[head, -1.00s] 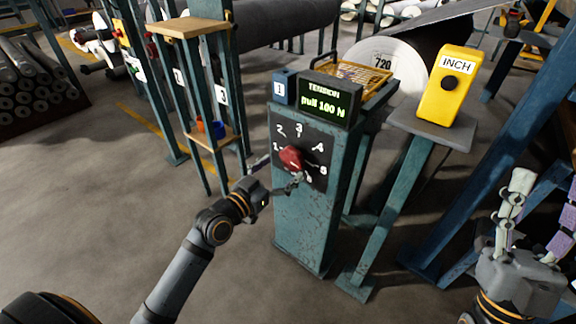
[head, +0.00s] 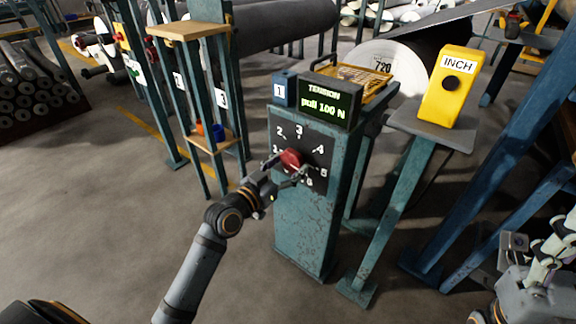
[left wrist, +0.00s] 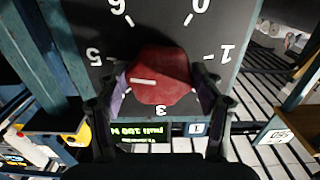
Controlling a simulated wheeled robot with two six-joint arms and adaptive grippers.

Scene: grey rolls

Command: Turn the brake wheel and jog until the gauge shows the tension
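The brake wheel is a red knob (head: 290,158) on a black dial plate (head: 318,150) with white numbers, on the front of a teal post. My left gripper (head: 285,168) has one finger on each side of it. In the left wrist view the red knob (left wrist: 160,76) sits between both fingers, which appear to touch its sides. Its white mark points left, a little below the 5. The gauge (head: 325,100) reads "TENSION pull 100 N" in green. The yellow INCH box (head: 450,88) with a black button stands to the right. My right gripper (head: 560,238) is partly cut off at the right edge.
A wooden-topped stand (head: 190,28) is to the left. Blue beams (head: 485,165) stand between the INCH box and my right arm. Floor at lower left is clear.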

